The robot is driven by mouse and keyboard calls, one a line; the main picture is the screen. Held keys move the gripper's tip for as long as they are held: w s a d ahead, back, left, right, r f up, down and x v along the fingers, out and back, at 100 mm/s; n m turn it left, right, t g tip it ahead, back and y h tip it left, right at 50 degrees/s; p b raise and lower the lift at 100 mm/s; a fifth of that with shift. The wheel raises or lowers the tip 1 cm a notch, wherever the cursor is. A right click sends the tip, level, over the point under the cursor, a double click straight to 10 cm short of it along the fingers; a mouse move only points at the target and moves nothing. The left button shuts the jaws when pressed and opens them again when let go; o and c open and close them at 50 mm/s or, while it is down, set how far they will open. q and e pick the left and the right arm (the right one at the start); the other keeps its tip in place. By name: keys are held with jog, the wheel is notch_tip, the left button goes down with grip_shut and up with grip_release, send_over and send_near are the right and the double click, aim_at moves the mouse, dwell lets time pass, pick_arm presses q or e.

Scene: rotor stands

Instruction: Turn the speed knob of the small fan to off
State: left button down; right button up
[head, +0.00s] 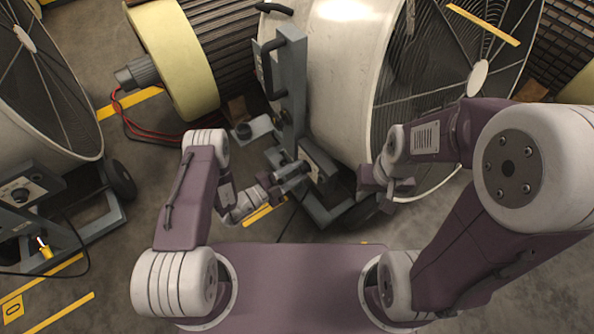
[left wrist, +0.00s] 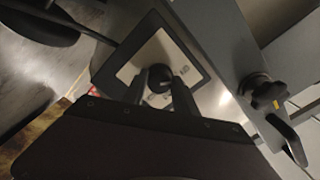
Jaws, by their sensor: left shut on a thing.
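A large white drum fan (head: 335,75) stands in front of me in the head view, with a control panel (head: 321,167) low on its grey frame. The left wrist view shows this panel (left wrist: 197,97) close up, with a pale plate in a dark border and a dark round knob (left wrist: 160,77). My left gripper (head: 304,168) reaches the panel, its two fingers shut on the knob, one on each side. The fingers partly cover the knob, and its pointer and markings are not readable. My right gripper (head: 372,184) is beside the fan's lower right, apart from the panel; its jaws are unclear.
Another drum fan (head: 40,110) stands at the left with its own panel and knob (head: 22,195). A yellow-ended motor (head: 178,60) with red cables is behind. A black hand knob (left wrist: 268,94) sits on the frame near my left gripper. Bare floor shows between the fans.

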dwell(0.5)
pick_arm(q)
jog(key=c, duration=1)
grip_release()
jog(key=p+v, duration=0.3)
jog(key=v, duration=0.6)
